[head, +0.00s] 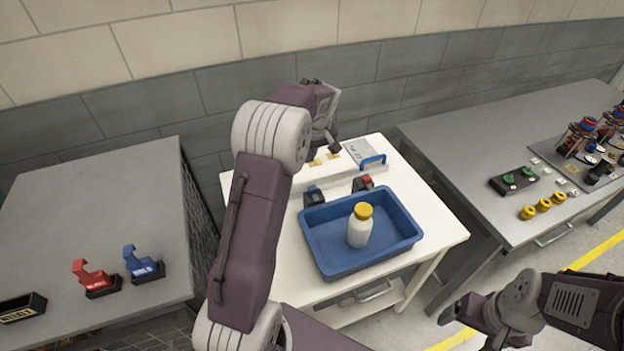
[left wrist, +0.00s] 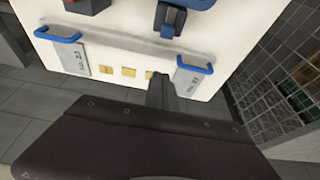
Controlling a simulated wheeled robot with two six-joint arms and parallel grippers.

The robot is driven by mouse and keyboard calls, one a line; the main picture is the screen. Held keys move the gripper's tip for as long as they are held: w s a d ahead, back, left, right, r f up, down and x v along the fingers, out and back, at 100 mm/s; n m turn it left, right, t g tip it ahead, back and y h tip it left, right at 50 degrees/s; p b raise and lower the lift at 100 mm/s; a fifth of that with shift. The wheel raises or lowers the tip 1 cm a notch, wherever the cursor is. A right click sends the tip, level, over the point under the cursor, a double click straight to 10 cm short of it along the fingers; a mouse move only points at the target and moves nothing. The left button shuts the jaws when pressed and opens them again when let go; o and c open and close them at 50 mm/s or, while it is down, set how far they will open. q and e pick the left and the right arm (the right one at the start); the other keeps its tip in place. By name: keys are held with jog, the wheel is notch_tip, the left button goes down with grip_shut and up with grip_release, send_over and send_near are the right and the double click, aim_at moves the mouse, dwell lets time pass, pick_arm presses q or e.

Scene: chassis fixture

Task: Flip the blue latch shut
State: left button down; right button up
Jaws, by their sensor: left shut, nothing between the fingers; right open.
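A blue latch-like piece (head: 314,194) on a dark base stands on the white table, left of a similar red piece (head: 366,181). The blue piece also shows at the top of the left wrist view (left wrist: 171,20). Another blue hooked piece (head: 141,264) stands on the left grey table; I cannot tell which one is the latch meant. My left gripper (head: 334,147) is shut and empty over the white table's far edge, behind the blue piece and apart from it. Its fingers show in the left wrist view (left wrist: 160,92). My right gripper (head: 462,332) is open at the lower right, away from the tables.
A blue tray (head: 330,268) with a yellow-capped white bottle (head: 359,228) occupies the white table's front. Blue-handled plates (left wrist: 193,78) (left wrist: 66,52) lie near the far edge. A red hooked piece (head: 92,277) stands on the left table. The right grey table (head: 450,150) holds several parts.

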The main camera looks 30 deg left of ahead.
aim_at(314, 193)
pick_arm(q)
jog(key=p+x, duration=0.2)
jog(key=x, duration=0.8)
jog(key=s+d+p, duration=0.1)
jog(key=s+d, duration=0.1)
jog(key=d, duration=0.1)
jog(key=shift+s+d, duration=0.1)
jog(key=shift+s, duration=0.25)
